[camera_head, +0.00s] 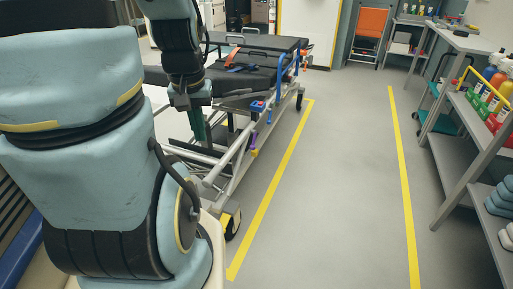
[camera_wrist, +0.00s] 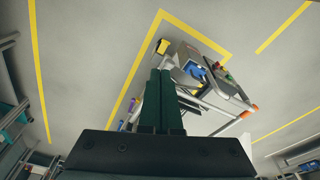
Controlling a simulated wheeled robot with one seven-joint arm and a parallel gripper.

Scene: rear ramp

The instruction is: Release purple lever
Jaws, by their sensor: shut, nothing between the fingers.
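The purple lever (camera_head: 255,138) is small and sits low on the side of a wheeled stretcher (camera_head: 225,179), below a blue-and-red part. A purple piece (camera_wrist: 137,103) also shows just left of my fingers in the wrist view. My gripper (camera_head: 197,138) points down over the near end of the stretcher frame, left of the lever and apart from it. Its green fingers (camera_wrist: 161,73) are together with nothing between them. They hide part of the stretcher in the wrist view. I cannot tell the lever's exact position.
The stretcher has a black mattress (camera_head: 235,78) and a blue side rail (camera_head: 283,68). A yellow-and-black wheel part (camera_head: 231,222) is at its near corner. Clear grey floor with yellow lines lies to its right. Shelves with bottles (camera_head: 493,92) stand at the right edge.

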